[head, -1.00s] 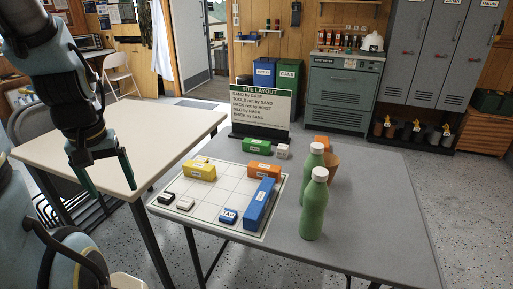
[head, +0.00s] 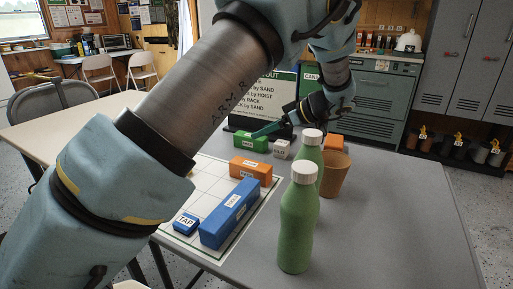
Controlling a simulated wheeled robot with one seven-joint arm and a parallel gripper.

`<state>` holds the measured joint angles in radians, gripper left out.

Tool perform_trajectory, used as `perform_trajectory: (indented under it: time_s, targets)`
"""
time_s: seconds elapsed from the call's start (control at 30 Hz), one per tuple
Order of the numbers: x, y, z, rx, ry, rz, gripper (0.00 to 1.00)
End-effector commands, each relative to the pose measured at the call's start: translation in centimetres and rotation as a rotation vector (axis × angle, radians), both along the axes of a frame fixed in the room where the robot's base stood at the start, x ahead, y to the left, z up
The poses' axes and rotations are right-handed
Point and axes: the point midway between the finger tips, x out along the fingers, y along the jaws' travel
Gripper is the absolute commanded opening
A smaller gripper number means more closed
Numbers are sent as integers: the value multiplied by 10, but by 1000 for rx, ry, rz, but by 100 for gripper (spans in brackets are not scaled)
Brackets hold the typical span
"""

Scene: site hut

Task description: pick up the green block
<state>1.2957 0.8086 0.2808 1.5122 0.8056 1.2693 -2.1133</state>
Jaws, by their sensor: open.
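The green block (head: 252,142) lies on the grey table at the far edge of the white grid board (head: 207,171), in front of the sign. My gripper (head: 272,130) is open and comes from the right, with a teal finger just above the block's right end. I cannot tell whether it touches the block. Nothing shows held in it. My arm crosses the view from lower left to upper right and hides the left part of the board.
A small white block (head: 281,149) sits right of the green one. An orange block (head: 251,171), a long blue block (head: 229,213) and a small blue block (head: 186,223) are on the board. Green bottles (head: 299,225) (head: 309,152) and a brown pot (head: 334,174) stand right. The sign (head: 284,92) stands behind.

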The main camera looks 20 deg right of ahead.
Motion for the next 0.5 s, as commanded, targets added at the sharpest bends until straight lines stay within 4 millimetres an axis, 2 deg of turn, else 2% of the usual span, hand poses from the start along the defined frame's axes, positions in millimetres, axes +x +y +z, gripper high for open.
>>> perform_trajectory:
  time_s: [0.03, 0.17, 0.27, 0.5]
  targets:
    - [-6, -14, -4, -9, -48, -5, 85]
    - [-11, -28, -2, -28, -116, -2, 85]
    - [-7, -25, -3, -31, -124, 1, 85]
    - [18, -5, -20, -30, -121, 1, 85]
